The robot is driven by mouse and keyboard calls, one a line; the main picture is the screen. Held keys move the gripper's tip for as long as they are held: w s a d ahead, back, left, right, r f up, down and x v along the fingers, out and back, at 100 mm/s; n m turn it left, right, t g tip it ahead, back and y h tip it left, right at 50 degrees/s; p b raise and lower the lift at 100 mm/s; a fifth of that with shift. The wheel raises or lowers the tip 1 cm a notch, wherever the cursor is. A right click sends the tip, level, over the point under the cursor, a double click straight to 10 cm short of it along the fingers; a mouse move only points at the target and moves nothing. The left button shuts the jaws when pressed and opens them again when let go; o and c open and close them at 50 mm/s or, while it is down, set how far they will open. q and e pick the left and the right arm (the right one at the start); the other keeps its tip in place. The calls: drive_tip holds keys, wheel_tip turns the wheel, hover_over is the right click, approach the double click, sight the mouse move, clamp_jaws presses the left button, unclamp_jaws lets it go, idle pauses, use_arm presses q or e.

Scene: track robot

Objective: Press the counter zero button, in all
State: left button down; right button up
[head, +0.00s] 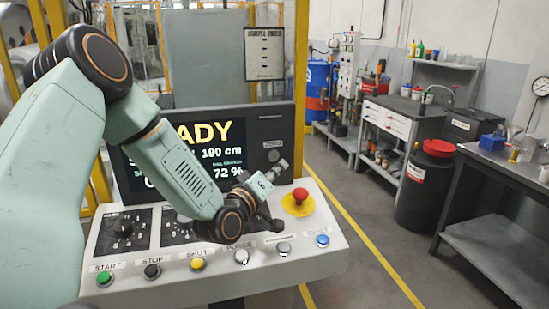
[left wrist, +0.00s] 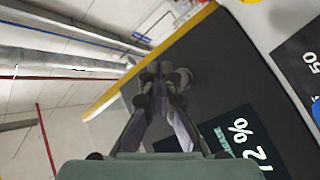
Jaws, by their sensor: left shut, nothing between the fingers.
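A dark display panel (head: 285,125) stands at the back of the console, with a lit screen that partly reads "ADY", "190 cm" and "72 %". A small round grey button (head: 273,155) sits on its right part under a small label too small to read. My left gripper (head: 279,168) is shut and empty, its tips just below and right of that button in the head view. In the left wrist view the shut fingertips (left wrist: 161,73) appear beside a round grey button (left wrist: 184,77). I cannot tell whether they touch it. My right gripper is out of view.
The sloped console (head: 210,268) carries a green START button (head: 105,279), STOP (head: 152,271), yellow SHOT (head: 197,264), PURGE (head: 241,257), a grey button (head: 284,249) and a blue one (head: 322,241). A red emergency knob (head: 300,195) stands below the display, close to my gripper.

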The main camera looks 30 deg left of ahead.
use_arm(q)
drive_tip(key=shift+s+d, duration=0.85)
drive_tip(key=shift+d, duration=0.1)
idle(0.4)
